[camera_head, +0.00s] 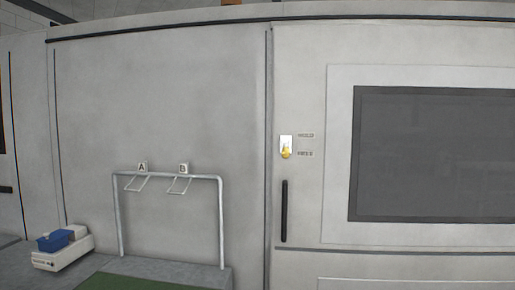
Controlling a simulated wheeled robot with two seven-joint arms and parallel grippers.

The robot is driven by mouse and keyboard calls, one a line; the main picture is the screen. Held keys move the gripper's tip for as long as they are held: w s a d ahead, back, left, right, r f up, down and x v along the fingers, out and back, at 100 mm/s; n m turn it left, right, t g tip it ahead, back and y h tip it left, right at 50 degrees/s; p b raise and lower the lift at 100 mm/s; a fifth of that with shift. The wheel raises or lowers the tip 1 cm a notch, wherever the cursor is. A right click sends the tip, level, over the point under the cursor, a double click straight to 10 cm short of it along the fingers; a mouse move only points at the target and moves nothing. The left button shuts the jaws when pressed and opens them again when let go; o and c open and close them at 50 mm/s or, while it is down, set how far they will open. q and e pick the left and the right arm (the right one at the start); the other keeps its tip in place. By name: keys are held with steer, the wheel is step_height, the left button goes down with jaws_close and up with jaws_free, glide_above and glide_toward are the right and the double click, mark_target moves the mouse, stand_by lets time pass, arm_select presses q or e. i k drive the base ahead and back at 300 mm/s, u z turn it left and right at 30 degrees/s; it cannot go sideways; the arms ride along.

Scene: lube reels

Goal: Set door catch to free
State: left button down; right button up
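The door catch (286,153) is a small yellow lever on a white plate (286,141), mounted on the grey door near its left edge. The yellow part sits at the lower portion of the plate. Two small labels stand to its right, an upper one (306,135) and a lower one (305,154); their text is too small to read. A black vertical door handle (284,211) is below the catch. Neither of my grippers is in view.
A dark window (435,155) fills the door's right part. At left stands a metal rail (221,225) with hooks labelled A (142,167) and B (183,168). A blue box (55,240) sits on a white unit (62,255) at lower left. The space before the door looks clear.

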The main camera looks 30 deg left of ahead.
mark_target(285, 150)
steer(key=u, duration=1.1)
steer(key=i, duration=0.1)
steer(key=z, duration=0.25)
